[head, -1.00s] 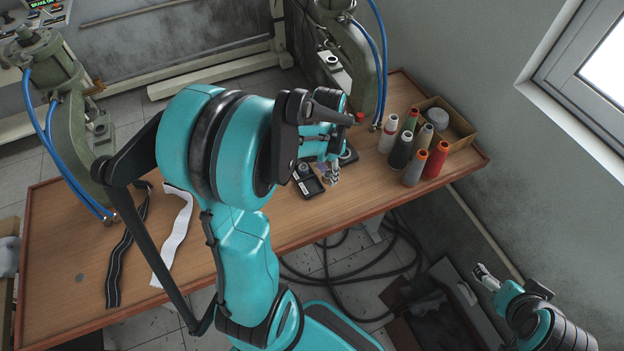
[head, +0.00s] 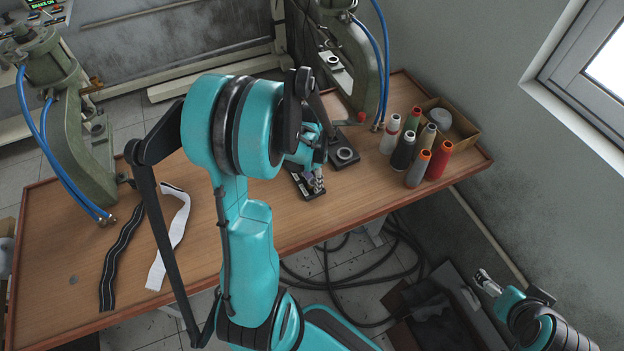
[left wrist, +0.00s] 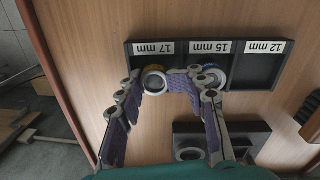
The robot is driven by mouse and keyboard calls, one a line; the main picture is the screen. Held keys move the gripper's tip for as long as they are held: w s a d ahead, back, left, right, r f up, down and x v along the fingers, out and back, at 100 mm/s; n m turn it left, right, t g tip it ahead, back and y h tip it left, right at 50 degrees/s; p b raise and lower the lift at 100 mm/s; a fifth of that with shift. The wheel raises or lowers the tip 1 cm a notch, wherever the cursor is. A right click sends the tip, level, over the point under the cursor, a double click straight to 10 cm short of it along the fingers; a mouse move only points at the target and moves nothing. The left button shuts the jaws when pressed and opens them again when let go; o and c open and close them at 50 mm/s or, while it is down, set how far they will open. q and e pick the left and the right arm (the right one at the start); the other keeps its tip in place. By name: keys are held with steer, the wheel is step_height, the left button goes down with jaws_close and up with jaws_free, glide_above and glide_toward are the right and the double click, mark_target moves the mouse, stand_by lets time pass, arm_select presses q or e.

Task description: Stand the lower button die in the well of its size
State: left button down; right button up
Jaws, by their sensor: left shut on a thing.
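The black rack (left wrist: 258,72) has three wells labelled 17 mm, 15 mm and 12 mm, upside down in the left wrist view; it also shows in the head view (head: 303,183). My left gripper (left wrist: 157,84) is shut on a ring-shaped metal die (left wrist: 155,84) at the 17 mm well. Whether the die touches the well floor is unclear. Another ring-shaped piece (left wrist: 213,76) is in the 15 mm well, partly behind my right-hand finger. The 12 mm well looks empty. In the head view my left gripper (head: 317,182) is over the rack. My right gripper (head: 486,282) is off the table.
A black fixture with a round ring (head: 344,155) stands behind the rack. Two green presses (head: 358,75) (head: 70,120) flank the table (head: 250,245). Thread spools (head: 417,168) and a cardboard box (head: 455,125) stand right. Black and white straps (head: 121,255) (head: 167,240) lie left.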

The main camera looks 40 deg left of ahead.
mark_target(311, 180)
arm_select(q)
steer(key=c, duration=1.4)
jaws_free()
steer(key=shift+f, duration=0.25)
steer(key=shift+c, duration=0.2)
steer(key=shift+o, duration=1.2)
steer(key=shift+r+p, duration=0.35)
steer(key=shift+r, duration=0.2)
step_height(311, 180, up, 11)
steer(key=p, duration=0.3)
steer(key=s+d+r+n+t, duration=0.1)
steer(key=s+d+r+t, duration=0.1)
steer(key=d, duration=0.6)
steer(key=s+d+r+n+t, duration=0.1)
steer(key=s+d+r+t, duration=0.2)
steer(key=d, duration=0.6)
step_height(311, 180, up, 3)
steer(key=shift+f+n+t+y, duration=0.2)
steer(key=shift+n+t+y, duration=0.15)
steer(key=shift+t, duration=0.85)
